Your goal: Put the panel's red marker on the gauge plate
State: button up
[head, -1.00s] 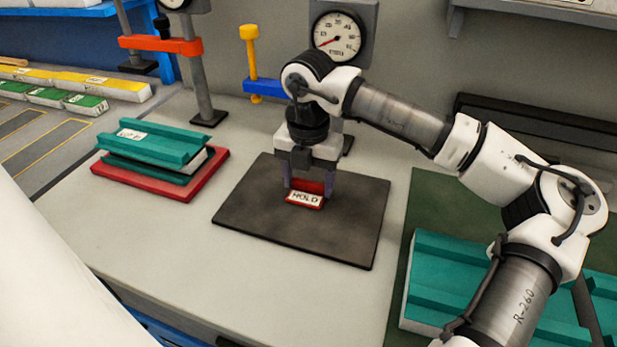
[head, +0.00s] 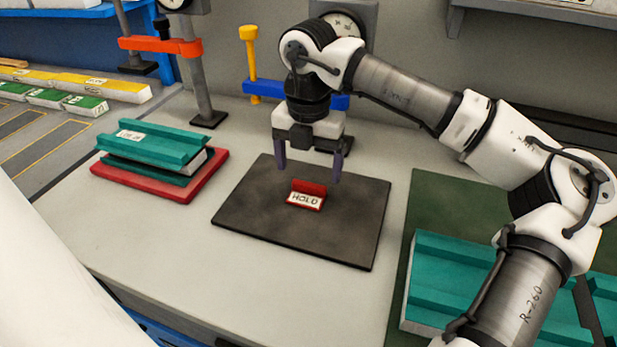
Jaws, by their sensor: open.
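The red marker (head: 309,188), with a white label reading HOLD, stands on the dark flat plate (head: 345,235) in the middle of the bench. I take this dark plate to be the gauge plate, though no label on it shows. My gripper (head: 309,176) is open and empty above and slightly behind the marker, its two fingers pointing down and apart from it. A teal panel with a white label (head: 150,142) lies on a red base (head: 190,187) at the left.
A blue clamp arm with a yellow post (head: 250,60) and a dial gauge (head: 343,25) stand behind my gripper. An orange clamp (head: 160,45) stands at back left. More teal panels (head: 450,290) lie on a green mat (head: 430,190) at right. The front bench is clear.

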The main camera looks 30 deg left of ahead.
aim_at(308, 186)
notch_tip(308, 186, up, 8)
jog(key=shift+f, duration=0.15)
dwell(0.6)
